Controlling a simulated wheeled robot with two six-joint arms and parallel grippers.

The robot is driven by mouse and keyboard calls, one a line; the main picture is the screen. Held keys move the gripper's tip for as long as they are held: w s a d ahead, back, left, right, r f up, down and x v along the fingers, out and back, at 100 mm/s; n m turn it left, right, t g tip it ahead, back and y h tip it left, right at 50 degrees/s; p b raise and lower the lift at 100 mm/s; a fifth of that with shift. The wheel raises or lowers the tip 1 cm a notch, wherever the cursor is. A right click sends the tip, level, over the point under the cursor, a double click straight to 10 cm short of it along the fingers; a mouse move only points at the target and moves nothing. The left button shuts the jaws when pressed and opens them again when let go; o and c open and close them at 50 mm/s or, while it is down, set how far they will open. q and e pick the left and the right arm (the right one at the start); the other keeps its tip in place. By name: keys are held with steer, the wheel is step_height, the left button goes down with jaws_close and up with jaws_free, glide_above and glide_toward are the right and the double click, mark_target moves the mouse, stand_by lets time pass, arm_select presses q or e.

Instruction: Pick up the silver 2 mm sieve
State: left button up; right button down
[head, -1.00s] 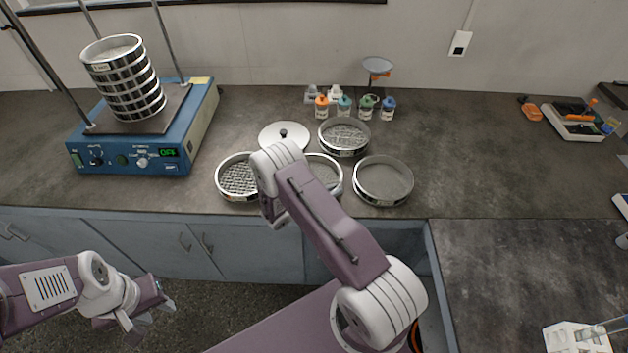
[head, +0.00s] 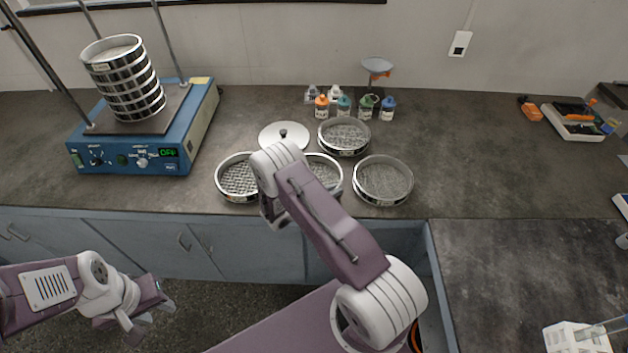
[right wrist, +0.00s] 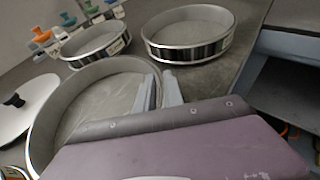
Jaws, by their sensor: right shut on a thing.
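Several round silver sieves stand on the grey counter. My right gripper (right wrist: 160,92) is shut on the near rim of the middle sieve (right wrist: 42,122), which fills the left of the right wrist view. In the head view this middle sieve (head: 328,174) is partly hidden behind my right arm. I cannot tell whether it is lifted off the counter. The other loose sieves are a coarse-mesh one on the left (head: 238,178), one at the back (head: 344,136) and a fine-mesh one on the right (head: 384,180). Their size labels are not readable. My left gripper (head: 150,319) is open and empty, low in front of the cabinets.
A blue shaker (head: 140,145) with a sieve stack (head: 125,78) stands at the left.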

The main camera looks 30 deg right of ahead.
steer(key=shift+f, duration=0.1)
step_height(320, 180, up, 4)
steer(key=shift+s+r, duration=0.15)
steer(key=shift+r, duration=0.1)
steer(key=s+r, duration=0.6)
steer(key=s, duration=0.5)
steer(key=shift+s+a+r+b, duration=0.15)
steer(key=shift+a+r+b, duration=0.15)
steer(key=shift+a+b, duration=0.1)
